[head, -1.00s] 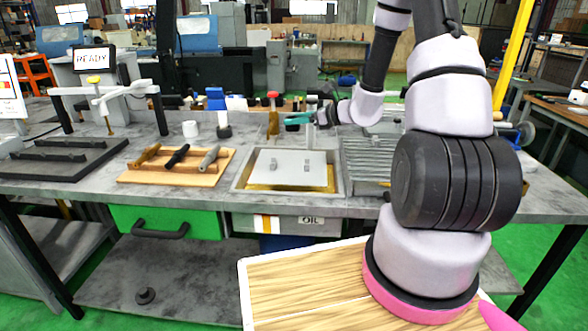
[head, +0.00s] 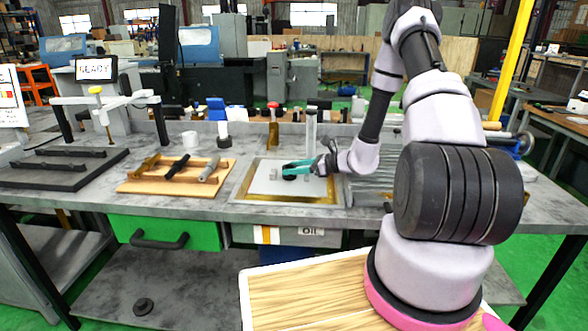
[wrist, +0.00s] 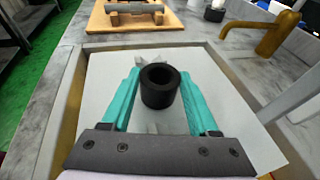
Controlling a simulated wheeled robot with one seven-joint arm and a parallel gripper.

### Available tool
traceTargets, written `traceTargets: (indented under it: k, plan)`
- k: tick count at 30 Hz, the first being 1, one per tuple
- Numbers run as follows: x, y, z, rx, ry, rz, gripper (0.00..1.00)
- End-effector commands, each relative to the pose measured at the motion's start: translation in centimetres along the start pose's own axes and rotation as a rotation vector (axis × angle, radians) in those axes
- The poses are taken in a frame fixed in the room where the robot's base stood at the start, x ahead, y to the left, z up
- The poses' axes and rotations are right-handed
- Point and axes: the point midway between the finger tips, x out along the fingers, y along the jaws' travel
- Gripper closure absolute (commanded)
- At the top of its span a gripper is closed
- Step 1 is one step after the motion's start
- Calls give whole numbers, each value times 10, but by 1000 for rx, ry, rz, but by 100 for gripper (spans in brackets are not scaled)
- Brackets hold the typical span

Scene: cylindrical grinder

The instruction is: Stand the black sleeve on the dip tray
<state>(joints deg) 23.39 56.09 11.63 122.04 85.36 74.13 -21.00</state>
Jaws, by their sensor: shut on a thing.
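My gripper (wrist: 160,98) is shut on the black sleeve (wrist: 160,87), with a teal finger on either side of it. The sleeve is a short, open-topped tube held upright, its bore facing up. It is over the pale plate of the dip tray (wrist: 105,70), and I cannot tell whether its base touches the plate. In the head view, the gripper (head: 295,168) and the dark sleeve (head: 289,178) are over the middle of the dip tray (head: 262,187). The fingers partly hide the sleeve there.
A ribbed metal surface (head: 365,190) is to the right. Clear bench lies between rack and tray.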

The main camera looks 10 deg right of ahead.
Motion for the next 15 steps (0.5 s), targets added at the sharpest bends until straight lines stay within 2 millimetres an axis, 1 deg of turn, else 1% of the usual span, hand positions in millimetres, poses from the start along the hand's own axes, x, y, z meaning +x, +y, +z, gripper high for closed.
traceTargets:
  k: [7, 11, 12, 13, 14, 15]
  plan:
    - [0, 0, 0, -1, -1, 0, 100]
    - [1, 0, -3, -1, -1, 0, 100]
    - [1, 0, -3, -1, 0, 0, 28]
    - [1, 0, -3, -2, 0, 0, 17]
    - [1, 0, -3, -1, 0, 0, 9]
    - [1, 0, -3, -1, 0, 0, 9]
